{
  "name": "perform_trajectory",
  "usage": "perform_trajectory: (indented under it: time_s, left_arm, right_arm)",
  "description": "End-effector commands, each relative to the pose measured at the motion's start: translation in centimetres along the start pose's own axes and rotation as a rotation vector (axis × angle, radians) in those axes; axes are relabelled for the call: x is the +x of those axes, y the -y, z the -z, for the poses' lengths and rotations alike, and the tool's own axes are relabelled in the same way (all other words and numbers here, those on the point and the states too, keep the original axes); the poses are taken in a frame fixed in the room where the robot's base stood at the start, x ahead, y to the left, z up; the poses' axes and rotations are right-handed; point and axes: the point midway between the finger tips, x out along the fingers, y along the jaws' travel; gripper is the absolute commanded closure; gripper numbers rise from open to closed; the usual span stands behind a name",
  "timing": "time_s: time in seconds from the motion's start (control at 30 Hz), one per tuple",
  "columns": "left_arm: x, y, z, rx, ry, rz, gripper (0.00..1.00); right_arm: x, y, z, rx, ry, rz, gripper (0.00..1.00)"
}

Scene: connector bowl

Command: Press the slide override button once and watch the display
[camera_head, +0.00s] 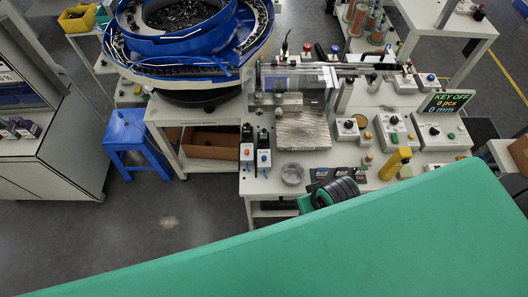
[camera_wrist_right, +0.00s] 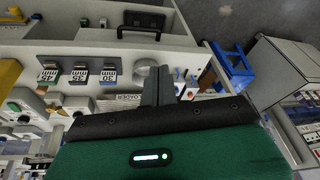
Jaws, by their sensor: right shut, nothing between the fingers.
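The display (camera_head: 447,103) stands at the right of the bench and reads "KEY OFF", "0 pcs" and "0 mm". My right gripper (camera_wrist_right: 158,85) is shut and empty in the right wrist view, beside the round dish in the picture. My left gripper is not in view.
The bench holds control boxes with dials (camera_head: 394,131), a metal plate (camera_head: 303,130), two switch boxes (camera_head: 247,154), a dish (camera_head: 292,174) and a yellow upright object (camera_head: 395,163). Number tags (camera_wrist_right: 79,71) line the front.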

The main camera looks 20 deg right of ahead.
Motion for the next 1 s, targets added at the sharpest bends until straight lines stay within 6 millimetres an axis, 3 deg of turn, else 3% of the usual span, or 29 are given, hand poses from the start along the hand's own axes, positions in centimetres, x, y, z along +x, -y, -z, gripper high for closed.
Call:
perform_trajectory:
  time_s: [0.07,0.27,0.5,0.73,0.83,1.0]
  left_arm:
    - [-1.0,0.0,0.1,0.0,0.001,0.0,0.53]
    - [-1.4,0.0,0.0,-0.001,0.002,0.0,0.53]
    - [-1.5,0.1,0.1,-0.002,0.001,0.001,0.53]
    - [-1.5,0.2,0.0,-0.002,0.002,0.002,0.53]
    - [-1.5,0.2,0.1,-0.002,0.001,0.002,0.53]
    - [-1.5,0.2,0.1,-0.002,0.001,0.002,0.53]
  right_arm:
    - [-1.0,0.8,1.9,0.074,-0.016,0.044,1.0]
    - [0.8,2.4,5.6,0.3,-0.016,0.167,1.0]
    - [5.6,3.5,12.3,0.727,0.048,0.354,1.0]
    - [9.1,2.8,20.1,1.235,0.171,0.519,1.0]
    - [9.7,2.4,22.1,1.372,0.21,0.558,1.0]
    - [10.0,2.0,23.6,1.473,0.241,0.586,1.0]
